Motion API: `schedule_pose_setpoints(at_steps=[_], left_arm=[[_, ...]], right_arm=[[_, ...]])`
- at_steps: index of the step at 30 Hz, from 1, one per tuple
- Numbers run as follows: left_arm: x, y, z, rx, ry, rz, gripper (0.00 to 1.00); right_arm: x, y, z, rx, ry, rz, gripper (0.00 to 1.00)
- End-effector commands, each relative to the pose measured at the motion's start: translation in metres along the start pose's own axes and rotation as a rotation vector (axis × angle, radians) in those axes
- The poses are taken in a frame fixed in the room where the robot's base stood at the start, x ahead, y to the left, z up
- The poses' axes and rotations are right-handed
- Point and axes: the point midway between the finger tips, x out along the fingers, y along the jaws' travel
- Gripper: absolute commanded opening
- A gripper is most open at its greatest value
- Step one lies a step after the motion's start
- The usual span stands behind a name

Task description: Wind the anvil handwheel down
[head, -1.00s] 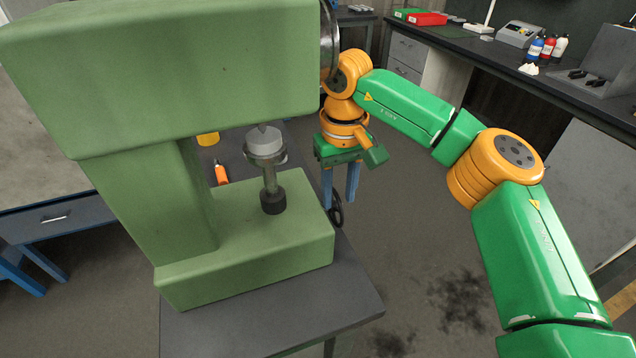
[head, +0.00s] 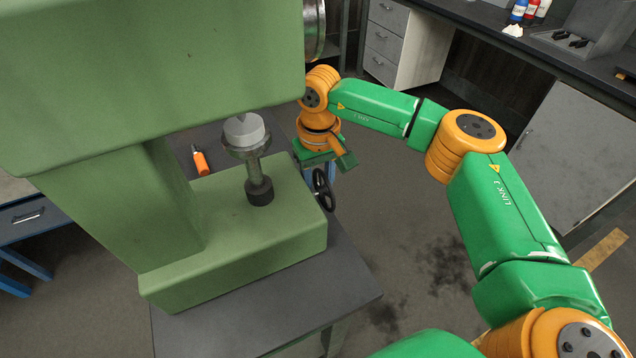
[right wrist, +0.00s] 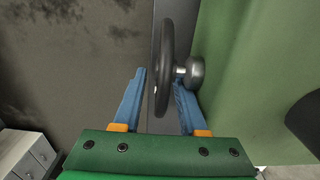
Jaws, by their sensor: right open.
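The green machine's black anvil handwheel (head: 323,189) is on the right side of its base, and its rim (right wrist: 165,60) shows nearly edge-on in the right wrist view. My right gripper (right wrist: 159,78) is open, its blue fingers on either side of the rim in that view. I cannot tell whether they touch it. A grey hub (right wrist: 190,72) joins the wheel to the machine. The anvil (head: 245,131), a notched grey block on a round plate, sits on a post above a black collar (head: 259,192). My left gripper is not in view.
The green machine (head: 90,80) stands on a dark table (head: 300,300). An orange object (head: 201,163) lies behind its base. A workbench (head: 480,15) with bottles and grey cabinets runs along the back right. The floor right of the table is clear.

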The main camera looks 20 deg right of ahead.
Motion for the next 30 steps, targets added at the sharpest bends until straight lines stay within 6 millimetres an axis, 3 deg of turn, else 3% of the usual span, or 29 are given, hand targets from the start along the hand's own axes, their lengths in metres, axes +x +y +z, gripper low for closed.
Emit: schedule_pose_setpoints(at_steps=[1, 5, 6, 17, 23, 30], left_arm=[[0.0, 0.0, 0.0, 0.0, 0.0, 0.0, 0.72], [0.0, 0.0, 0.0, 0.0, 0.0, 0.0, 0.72], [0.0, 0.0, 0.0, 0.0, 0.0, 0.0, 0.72], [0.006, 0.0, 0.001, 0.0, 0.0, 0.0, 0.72], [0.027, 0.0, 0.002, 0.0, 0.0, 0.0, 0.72], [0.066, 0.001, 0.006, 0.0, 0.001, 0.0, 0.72]], right_arm=[[0.0, 0.0, 0.0, 0.0, 0.0, 0.0, 0.39], [0.0, 0.0, 0.0, 0.0, 0.0, 0.0, 0.03], [0.0, 0.0, 0.0, 0.0, 0.0, 0.0, 0.0], [0.001, 0.0, 0.0, 0.0, 0.025, 0.001, 0.0], [0.003, 0.001, -0.002, -0.002, 0.127, 0.001, 0.0], [0.001, 0.001, -0.003, -0.001, 0.311, 0.0, 0.0]])
